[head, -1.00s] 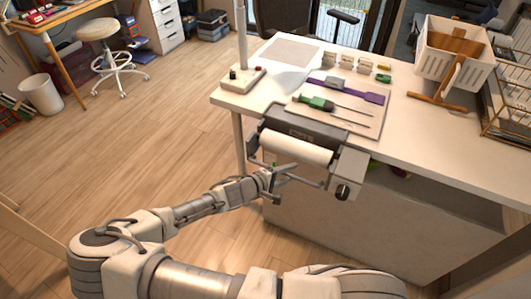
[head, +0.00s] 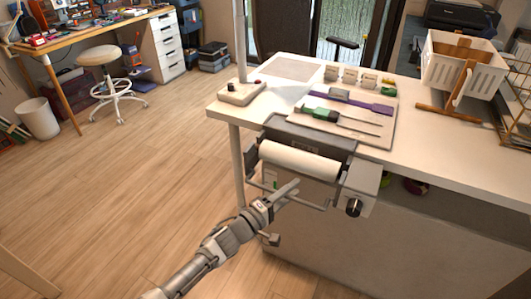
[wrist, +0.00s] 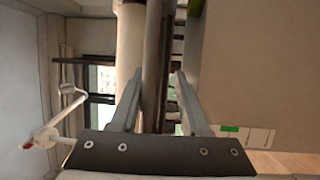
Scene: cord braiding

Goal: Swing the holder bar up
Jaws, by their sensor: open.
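The holder bar (head: 315,206) is a thin grey bar on side arms. It sits low in front of the white roller (head: 300,160) of a dark unit (head: 310,136) at the table's front edge. My gripper (head: 287,188) reaches up to the bar from the lower left, its fingers overlapping it in the head view. In the wrist view my gripper (wrist: 158,73) is open. A dark bar (wrist: 156,50) runs lengthwise between its two fingers, and the pale roller (wrist: 130,40) lies just left of it. Whether either finger touches the bar cannot be told.
A black knob (head: 354,207) sits at the unit's right end. The white table (head: 430,150) holds a tool board with a green-handled screwdriver (head: 320,113), a small box with a pole (head: 241,93) and a white crate (head: 455,66).

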